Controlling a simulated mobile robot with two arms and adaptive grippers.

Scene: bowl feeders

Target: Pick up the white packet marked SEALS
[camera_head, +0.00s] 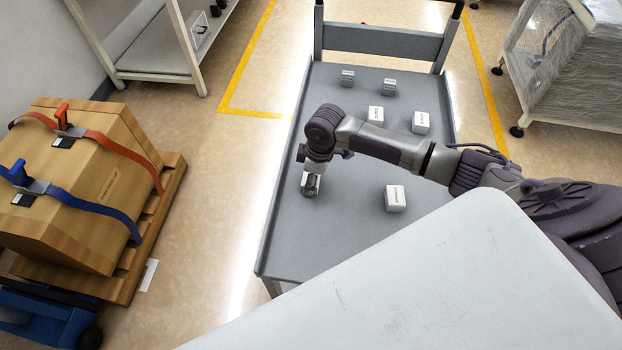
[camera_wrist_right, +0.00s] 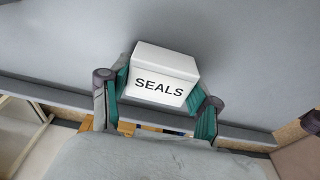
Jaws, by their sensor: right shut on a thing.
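The white packet marked SEALS (camera_wrist_right: 162,76) is between the fingers of my right gripper (camera_wrist_right: 160,95) in the right wrist view. The gripper is shut on it, with a teal finger pad at each side, and the black lettering faces the camera. In the head view my right gripper (camera_head: 311,187) points down at the left side of the grey cart top (camera_head: 345,235). It hides most of the packet there. I cannot tell whether the packet touches the cart top. My left gripper is not in view.
Other white packets stand on the cart: one at the right (camera_head: 395,198), one farther back (camera_head: 421,122) and one beside it (camera_head: 376,114). Two small grey blocks (camera_head: 347,78) (camera_head: 389,87) are near the far end. A strapped carton (camera_head: 90,185) on a pallet stands left of the cart.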

